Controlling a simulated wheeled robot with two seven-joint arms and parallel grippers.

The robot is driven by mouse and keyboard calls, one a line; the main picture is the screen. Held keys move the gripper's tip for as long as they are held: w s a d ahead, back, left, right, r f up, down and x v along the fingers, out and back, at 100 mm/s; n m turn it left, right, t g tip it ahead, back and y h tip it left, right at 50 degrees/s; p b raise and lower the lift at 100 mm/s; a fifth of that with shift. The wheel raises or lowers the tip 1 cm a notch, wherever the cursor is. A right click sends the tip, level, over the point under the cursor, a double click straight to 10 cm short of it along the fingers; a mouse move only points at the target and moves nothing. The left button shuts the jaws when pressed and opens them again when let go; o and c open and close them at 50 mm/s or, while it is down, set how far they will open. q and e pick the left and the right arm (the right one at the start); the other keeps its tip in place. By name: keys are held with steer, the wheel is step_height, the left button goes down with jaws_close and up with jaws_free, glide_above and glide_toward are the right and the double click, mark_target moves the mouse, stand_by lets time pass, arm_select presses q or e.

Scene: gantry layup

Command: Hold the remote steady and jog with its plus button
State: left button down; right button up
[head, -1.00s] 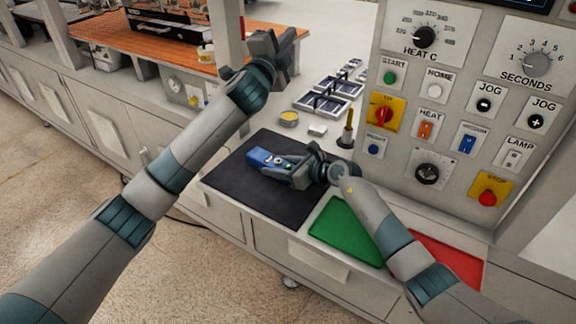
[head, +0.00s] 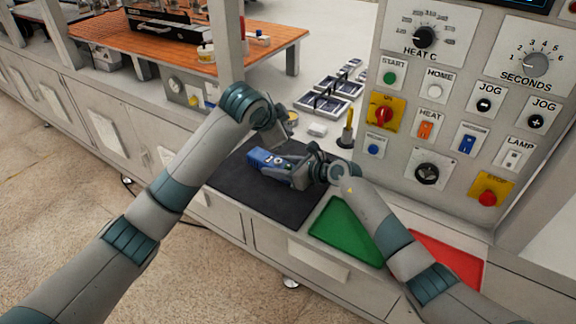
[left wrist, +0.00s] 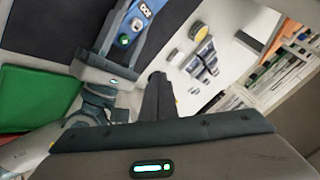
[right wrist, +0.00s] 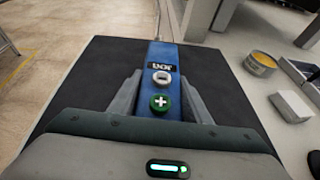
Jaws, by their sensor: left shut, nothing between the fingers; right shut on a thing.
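The blue remote (head: 262,158) is held over the black mat (head: 262,194) by my right gripper (head: 294,170). In the right wrist view the remote (right wrist: 164,55) lies between the two fingers, with a small dark label, a grey minus button (right wrist: 162,78) and a green plus button (right wrist: 160,102) facing up. My left gripper (head: 280,132) is shut and empty, just above and behind the remote. In the left wrist view its shut fingers (left wrist: 158,90) point beside the remote (left wrist: 135,25), apart from the green plus button (left wrist: 124,40).
The control panel (head: 455,100) with knobs and buttons stands at the right. A green tray (head: 345,232) and a red tray (head: 447,258) lie in front of it. Small dark trays (head: 322,104), a yellow tin (right wrist: 262,60) and a white block (right wrist: 291,106) lie beyond the mat.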

arm_select(q)
steer(key=shift+f, duration=0.1)
steer(key=shift+f, duration=4.3)
steer(key=shift+f, duration=0.95)
steer(key=shift+r, duration=0.95)
steer(key=shift+r, duration=2.55)
